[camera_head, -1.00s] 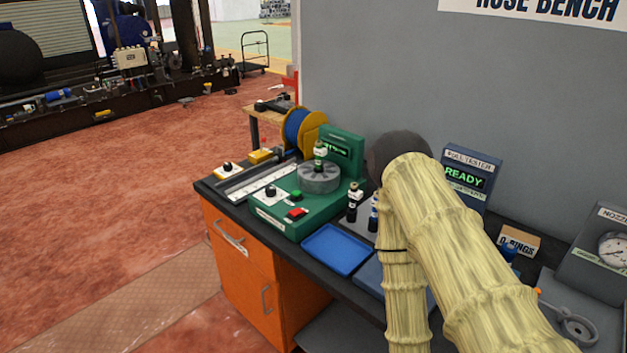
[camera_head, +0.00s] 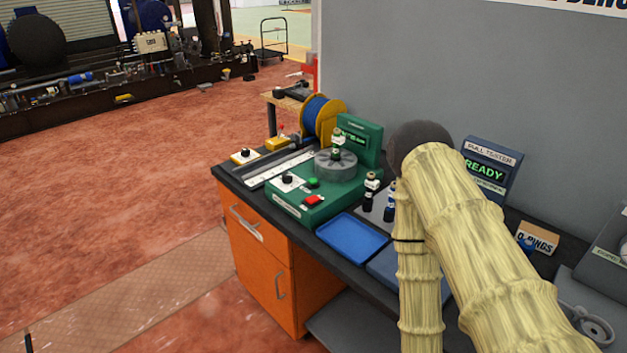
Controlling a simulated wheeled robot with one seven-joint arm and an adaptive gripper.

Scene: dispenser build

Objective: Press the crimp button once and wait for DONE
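The green crimping machine (camera_head: 300,208) stands on the dark bench, with a round grey die head (camera_head: 335,165) and an upright display panel (camera_head: 358,139) behind it. The small green display text is too small to read. A fitting with a dark top and pale label (camera_head: 337,146) stands upright in the die head. On the machine's front are a green button (camera_head: 313,182), a red button (camera_head: 313,200) and a black knob (camera_head: 288,178) on a white plate. Nothing touches the buttons. My yellow-sleeved arm is at right; my gripper is not visible.
A blue tray (camera_head: 352,238) lies right of the machine, beside two small dark bottle-like pieces (camera_head: 371,190). A pull tester (camera_head: 490,170) reading READY stands behind my arm. A hose reel (camera_head: 323,118) is at the back left. Open floor lies left of the orange cabinet (camera_head: 262,245).

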